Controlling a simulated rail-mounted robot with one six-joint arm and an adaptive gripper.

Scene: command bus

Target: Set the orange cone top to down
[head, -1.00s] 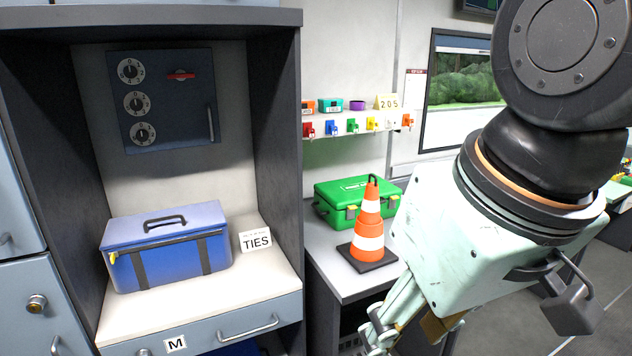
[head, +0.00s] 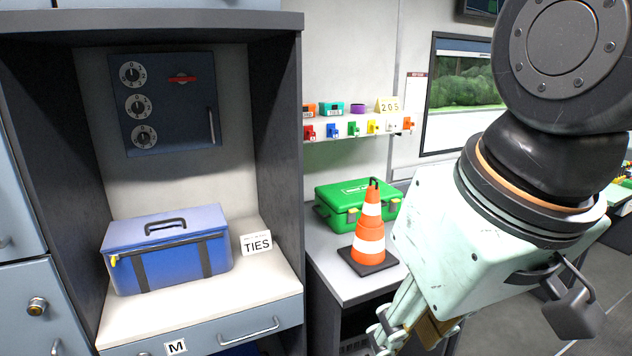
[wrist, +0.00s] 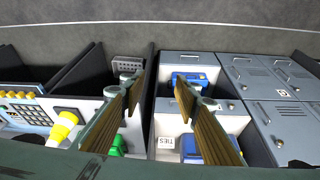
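The orange cone (head: 368,232) has white bands, a dark square base and a dark loop at its tip. It stands upright, tip up, on the grey counter (head: 335,280) in the head view. In the wrist view, a yellow-orange and white cone shape (wrist: 62,127) lies at the left, outside the fingers. My gripper (wrist: 160,82) is open, its two wooden-looking fingers wide apart with nothing between them. In the head view my gripper is at the lower right, partly cut off by the frame edge, in front of and apart from the cone.
A green case (head: 338,203) stands close behind the cone. A shelf with coloured padlocks (head: 352,128) hangs above. Left is a cabinet niche with a blue toolbox (head: 170,262) and a TIES sign (head: 256,243). Some counter is free in front of the cone.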

